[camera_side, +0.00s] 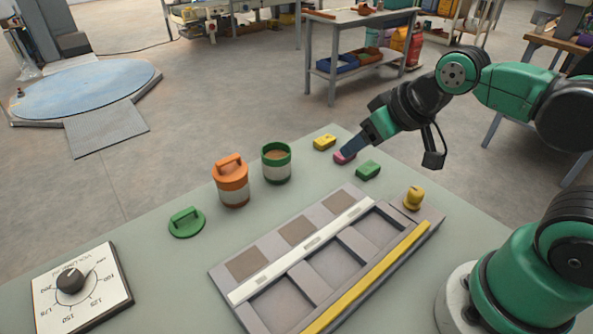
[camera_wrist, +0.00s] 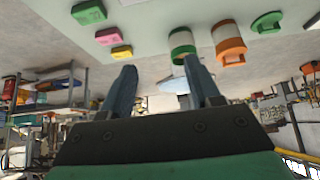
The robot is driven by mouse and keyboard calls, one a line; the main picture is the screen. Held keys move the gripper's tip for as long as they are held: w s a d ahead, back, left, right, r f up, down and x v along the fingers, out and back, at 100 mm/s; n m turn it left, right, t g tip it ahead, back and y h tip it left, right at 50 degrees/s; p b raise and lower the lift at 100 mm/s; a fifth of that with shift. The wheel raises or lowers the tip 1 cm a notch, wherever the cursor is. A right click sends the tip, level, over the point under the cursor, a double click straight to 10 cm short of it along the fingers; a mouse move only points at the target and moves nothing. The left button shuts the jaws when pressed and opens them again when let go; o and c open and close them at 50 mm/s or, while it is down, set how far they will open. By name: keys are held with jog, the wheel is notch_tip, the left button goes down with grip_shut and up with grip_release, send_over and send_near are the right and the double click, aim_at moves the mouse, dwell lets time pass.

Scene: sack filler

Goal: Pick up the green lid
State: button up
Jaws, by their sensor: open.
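The green lid (camera_side: 187,221) lies flat on the table, left of the orange-lidded container, with its handle upward. It also shows at the upper right of the wrist view (camera_wrist: 267,23). My gripper (camera_side: 347,154) is at the table's far edge, well to the right of the lid. In the wrist view its two fingers (camera_wrist: 163,75) stand apart with nothing between them. An open green-rimmed container (camera_side: 277,163) with brown contents stands upright, to the right of the orange-lidded container (camera_side: 232,182).
Yellow (camera_side: 325,142), pink (camera_side: 345,157) and green (camera_side: 368,170) blocks lie near my gripper. A grey tray with compartments (camera_side: 289,328) fills the table's middle, with a yellow knob (camera_side: 413,197) at its right end. A volume dial (camera_side: 82,287) sits front left.

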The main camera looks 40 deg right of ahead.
jog(key=m+g+y, duration=0.4)
jog(key=m+g, duration=0.1)
jog(key=m, duration=0.9)
send_over(183, 213)
jog(key=s+d, duration=0.1)
jog(key=d, duration=0.7)
jog(key=shift+s+d+f, duration=0.1)
jog(key=shift+s+f, duration=0.05)
jog(key=shift+f, duration=0.7)
jog(key=a+f+m+g, duration=0.1)
jog(key=a+f+m, duration=0.1)
jog(key=w+a+f+m+g, duration=0.1)
jog(key=a+f, duration=0.2)
jog(key=shift+w+a+f+m, duration=0.1)
jog(key=shift+w+a+m, duration=0.1)
jog(key=shift+m, duration=0.2)
jog(key=shift+a+f, duration=0.15)
jog(key=shift+f, duration=0.15)
jog(key=shift+x, duration=2.7)
jog(key=shift+a, duration=0.15)
grip_shut()
